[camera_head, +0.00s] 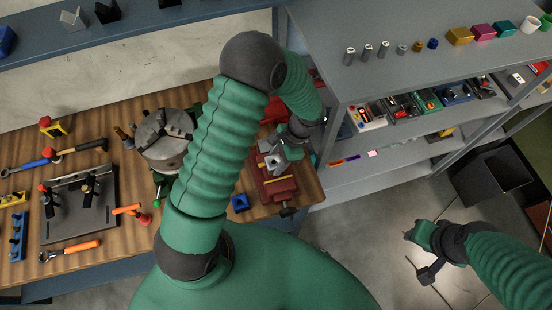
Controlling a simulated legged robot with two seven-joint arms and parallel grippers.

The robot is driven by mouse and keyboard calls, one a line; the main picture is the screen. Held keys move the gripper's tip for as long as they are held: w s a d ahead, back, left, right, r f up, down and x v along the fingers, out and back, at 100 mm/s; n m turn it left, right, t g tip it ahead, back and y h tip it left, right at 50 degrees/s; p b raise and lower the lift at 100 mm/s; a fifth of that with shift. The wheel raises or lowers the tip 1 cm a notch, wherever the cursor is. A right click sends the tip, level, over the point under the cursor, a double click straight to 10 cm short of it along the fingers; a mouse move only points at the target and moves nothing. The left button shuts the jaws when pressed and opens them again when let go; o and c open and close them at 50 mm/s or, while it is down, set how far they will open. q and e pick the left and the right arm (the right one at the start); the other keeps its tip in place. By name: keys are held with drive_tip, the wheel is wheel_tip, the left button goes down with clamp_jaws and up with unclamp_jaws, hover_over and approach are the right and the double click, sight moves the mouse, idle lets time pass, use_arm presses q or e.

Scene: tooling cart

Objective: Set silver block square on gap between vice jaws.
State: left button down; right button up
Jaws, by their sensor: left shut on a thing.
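The red vice (277,189) sits at the right end of the wooden bench. The silver block (273,163) is at the vice, over its jaw area. My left gripper (281,153) reaches down from above and is shut on the block. The gripper and arm hide part of the vice, so I cannot tell whether the block touches the jaws or sits square across the gap. My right gripper (416,256) is over the floor at the lower right, its fingers apart and empty.
A round chuck (164,139) stands on the bench left of my arm. A small blue block (240,203) lies left of the vice. A grey shelf unit (345,92) with several parts rises close to the right. Tools and a dark plate (80,222) cover the left bench.

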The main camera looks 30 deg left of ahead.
use_arm(q)
drive_tip(key=shift+s+d, duration=0.1)
drive_tip(key=shift+d, duration=0.55)
drive_tip(key=shift+a+f, duration=0.15)
drive_tip(key=shift+a, duration=0.65)
use_arm(e)
drive_tip(key=shift+d, duration=0.2)
use_arm(q)
drive_tip(key=shift+d, duration=0.2)
use_arm(e)
drive_tip(key=shift+d, duration=0.1)
use_arm(q)
drive_tip(key=shift+d, duration=0.2)
drive_tip(key=shift+d+p, duration=0.2)
drive_tip(key=shift+p, duration=0.1)
use_arm(e)
drive_tip(key=shift+d, duration=0.25)
use_arm(q)
drive_tip(key=shift+a, duration=0.1)
use_arm(e)
drive_tip(key=shift+a+r, duration=0.1)
drive_tip(key=shift+a, duration=0.1)
use_arm(q)
drive_tip(key=shift+f, duration=0.2)
use_arm(e)
drive_tip(key=shift+d+f, duration=0.15)
drive_tip(key=shift+f, duration=0.05)
